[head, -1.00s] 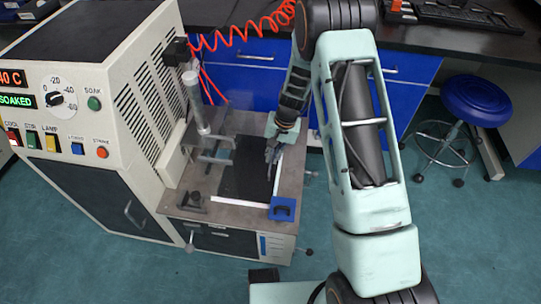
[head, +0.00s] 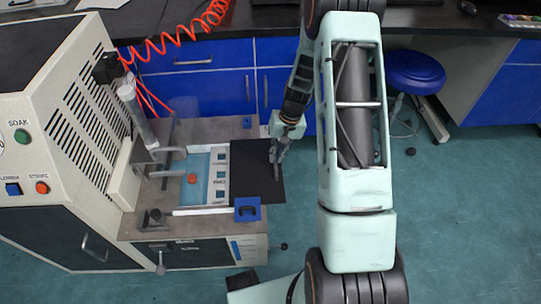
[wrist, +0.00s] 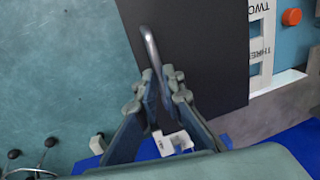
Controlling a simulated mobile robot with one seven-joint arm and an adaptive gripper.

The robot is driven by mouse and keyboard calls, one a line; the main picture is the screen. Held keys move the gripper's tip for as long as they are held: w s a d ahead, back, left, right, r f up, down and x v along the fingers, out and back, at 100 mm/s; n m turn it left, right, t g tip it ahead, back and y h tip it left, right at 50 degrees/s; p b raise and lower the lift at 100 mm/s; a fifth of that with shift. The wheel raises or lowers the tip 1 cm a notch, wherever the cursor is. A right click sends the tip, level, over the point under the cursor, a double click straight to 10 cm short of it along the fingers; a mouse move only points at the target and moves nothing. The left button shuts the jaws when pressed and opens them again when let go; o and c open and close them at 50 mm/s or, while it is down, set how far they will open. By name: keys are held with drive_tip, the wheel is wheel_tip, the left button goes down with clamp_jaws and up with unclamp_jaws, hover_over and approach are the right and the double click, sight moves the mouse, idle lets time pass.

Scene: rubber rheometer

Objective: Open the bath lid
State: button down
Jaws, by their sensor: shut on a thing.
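The bath lid is a flat black plate (head: 252,168) at the right of the bench unit, slid partly off to the right of the bath. It also shows in the wrist view (wrist: 200,45). The bath opening (head: 195,180) shows to its left, with a light-blue inside, a white slotted strip and an orange knob. My gripper (head: 277,153) is at the lid's right part. In the wrist view my gripper (wrist: 158,95) is shut on a curved metal handle (wrist: 150,45) that stands along the lid's edge.
A white control cabinet (head: 50,130) stands at the left, and a clear cylinder (head: 137,112) rises beside the bath. Blue corner pieces (head: 247,208) sit on the bench unit. A blue stool (head: 415,72) stands at the right.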

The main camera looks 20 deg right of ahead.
drive_tip(key=c, duration=2)
unclamp_jaws()
drive_tip(key=shift+c, duration=0.2)
wheel_tip(320, 180, up, 12)
drive_tip(key=d, duration=0.2)
drive_tip(key=shift+s, duration=0.2)
drive_tip(key=shift+d+f, duration=0.1)
